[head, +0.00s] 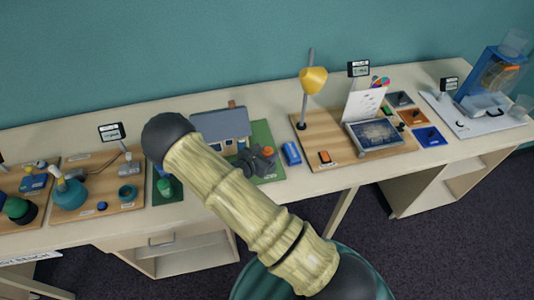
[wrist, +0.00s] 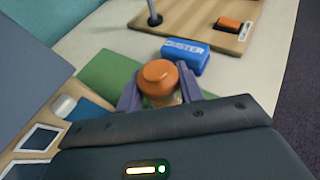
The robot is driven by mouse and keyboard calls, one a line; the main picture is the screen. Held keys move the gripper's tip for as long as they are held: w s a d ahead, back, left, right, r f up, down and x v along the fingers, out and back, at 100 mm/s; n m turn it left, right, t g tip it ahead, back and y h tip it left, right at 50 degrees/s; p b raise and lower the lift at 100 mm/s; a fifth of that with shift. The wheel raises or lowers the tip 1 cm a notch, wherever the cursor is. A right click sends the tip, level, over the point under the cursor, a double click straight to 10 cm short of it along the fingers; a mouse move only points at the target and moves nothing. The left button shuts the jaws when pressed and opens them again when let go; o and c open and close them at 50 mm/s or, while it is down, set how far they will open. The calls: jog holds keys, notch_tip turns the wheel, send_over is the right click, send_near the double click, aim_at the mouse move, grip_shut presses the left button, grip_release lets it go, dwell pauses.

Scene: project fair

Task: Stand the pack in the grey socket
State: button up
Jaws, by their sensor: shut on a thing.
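My gripper (wrist: 158,92) is shut on an orange-topped round object (wrist: 160,78), which I take to be the pack. Its lower part is hidden by the gripper. In the head view my gripper (head: 257,164) is over the green board (head: 263,137) in front of the small house, and a bit of orange (head: 268,151) shows at its tip. A dark grey square piece (head: 400,99) lies at the right behind an orange-brown one (head: 411,117) and a blue one (head: 430,136). It may be the grey socket; its details are too small to tell.
A blue lettered block (head: 291,153) lies close to the right of my gripper. A wooden board (head: 316,156) carries a yellow lamp (head: 314,80) and a dark panel (head: 375,135). A model house (head: 220,128) stands behind my gripper. Bare table lies behind the exhibits.

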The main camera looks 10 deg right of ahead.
jog(key=shift+f+b, duration=0.55)
jog(key=shift+f, duration=0.2)
jog(key=shift+r+p, duration=0.5)
jog(key=shift+r, duration=0.35)
dwell(0.4)
jog(key=shift+f+b, duration=0.9)
jog(key=shift+f, duration=0.15)
dwell(1.2)
jog(key=o, duration=0.8)
jog(key=shift+a+r, duration=0.1)
jog(key=p+v, duration=0.4)
jog(key=v, duration=0.7)
dwell(1.0)
